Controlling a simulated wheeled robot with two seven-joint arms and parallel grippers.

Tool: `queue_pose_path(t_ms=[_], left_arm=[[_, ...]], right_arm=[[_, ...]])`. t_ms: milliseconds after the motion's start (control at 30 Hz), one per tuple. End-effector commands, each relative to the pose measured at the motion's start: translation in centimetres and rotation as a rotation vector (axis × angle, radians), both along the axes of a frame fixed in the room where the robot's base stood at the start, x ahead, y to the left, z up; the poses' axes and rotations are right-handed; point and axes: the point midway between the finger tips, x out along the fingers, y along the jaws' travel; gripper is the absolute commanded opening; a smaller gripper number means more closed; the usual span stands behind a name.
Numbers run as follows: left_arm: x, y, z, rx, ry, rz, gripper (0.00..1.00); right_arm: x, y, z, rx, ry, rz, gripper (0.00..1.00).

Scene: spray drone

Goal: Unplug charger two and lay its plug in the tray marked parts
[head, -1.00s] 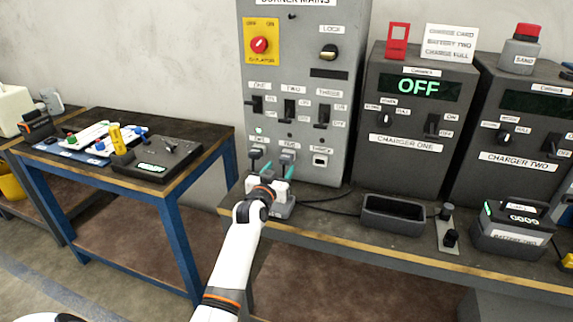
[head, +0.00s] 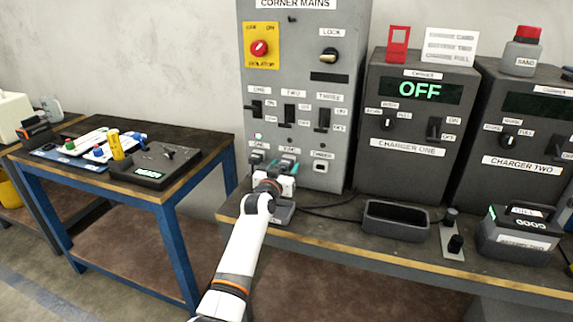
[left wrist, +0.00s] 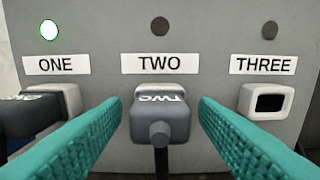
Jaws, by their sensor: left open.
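Plug two, a grey block with a dark cable and upside-down "TWO" lettering (left wrist: 158,122), sits in the socket under the TWO label (left wrist: 159,64) on the mains panel. My left gripper (head: 281,169) is at that socket. In the left wrist view its teal fingers (left wrist: 159,104) stand open on either side of the plug, with gaps showing. A black tray (head: 396,221) lies empty on the bench right of the panel; no parts marking can be read on it. The box labelled CHARGER TWO (head: 521,165) stands at the far right. My right gripper is out of view.
A darker plug (left wrist: 32,113) sits in socket ONE beside the left finger, under a lit green lamp (left wrist: 49,29). Socket THREE (left wrist: 266,102) is empty. Cables run along the bench. A battery pack (head: 520,230) stands right of the tray.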

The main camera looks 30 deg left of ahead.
Motion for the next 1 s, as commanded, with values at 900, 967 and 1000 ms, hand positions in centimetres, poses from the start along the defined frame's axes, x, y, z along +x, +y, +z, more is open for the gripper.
queue_pose_path(t_ms=[900,967,1000], left_arm=[[-0.02,0.0,0.04,0.0,0.001,0.0,0.55],[-0.02,0.0,0.04,0.001,0.001,0.0,0.55],[-0.02,-0.01,0.02,0.001,0.001,0.0,0.55]], right_arm=[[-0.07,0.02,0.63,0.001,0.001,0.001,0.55],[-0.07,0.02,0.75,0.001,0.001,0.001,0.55],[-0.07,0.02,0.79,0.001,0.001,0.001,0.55]])
